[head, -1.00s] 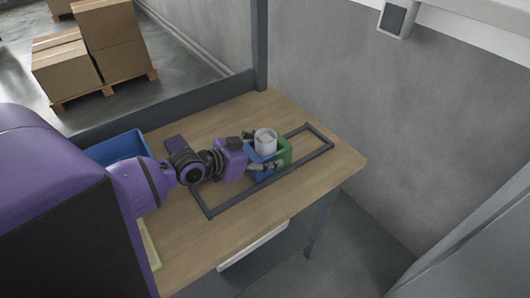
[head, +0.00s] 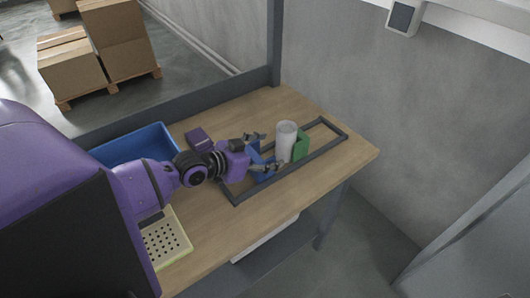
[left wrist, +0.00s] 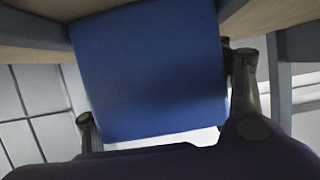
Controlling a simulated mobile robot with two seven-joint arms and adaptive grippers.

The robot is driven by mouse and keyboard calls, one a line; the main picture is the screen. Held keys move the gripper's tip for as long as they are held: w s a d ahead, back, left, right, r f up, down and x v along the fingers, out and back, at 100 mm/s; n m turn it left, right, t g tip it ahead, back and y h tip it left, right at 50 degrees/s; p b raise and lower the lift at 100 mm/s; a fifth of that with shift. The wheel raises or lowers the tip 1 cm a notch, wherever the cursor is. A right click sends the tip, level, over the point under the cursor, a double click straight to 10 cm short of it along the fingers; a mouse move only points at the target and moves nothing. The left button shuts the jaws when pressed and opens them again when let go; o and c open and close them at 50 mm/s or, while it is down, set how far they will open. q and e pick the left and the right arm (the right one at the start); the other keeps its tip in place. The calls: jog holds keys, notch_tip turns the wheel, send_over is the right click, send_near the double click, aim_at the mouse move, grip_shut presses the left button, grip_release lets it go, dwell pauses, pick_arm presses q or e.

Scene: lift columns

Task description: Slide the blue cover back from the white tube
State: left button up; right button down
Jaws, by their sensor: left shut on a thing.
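The white tube (head: 286,141) stands upright inside the dark rail frame (head: 328,148), with the green block (head: 301,146) close against its right side. The blue cover (head: 262,166) is to the left of the tube, partly hidden by my gripper, with its near part visible. My left gripper (head: 268,151) is shut on the blue cover, one finger on each side of it. In the left wrist view the blue cover (left wrist: 150,72) fills the middle between the fingers. My right gripper is not in view.
A blue bin (head: 135,147) stands at the table's back left, with a purple block (head: 199,138) beside it. A yellowish perforated tray (head: 165,240) lies at the front left. The wooden table (head: 265,210) is bare in front of the frame; a grey wall rises behind.

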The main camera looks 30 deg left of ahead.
pick_arm(q)
jog(key=shift+s+f, duration=0.1)
jog(key=shift+f, duration=0.05)
jog(key=o, duration=1.3)
jog(key=shift+w, duration=0.2)
jog(key=shift+o, duration=0.2)
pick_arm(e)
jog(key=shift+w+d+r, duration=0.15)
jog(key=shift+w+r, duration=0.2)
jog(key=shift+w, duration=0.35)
pick_arm(q)
jog(key=v, duration=1.2)
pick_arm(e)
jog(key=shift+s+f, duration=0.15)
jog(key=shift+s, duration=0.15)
pick_arm(q)
jog(key=shift+d, duration=0.1)
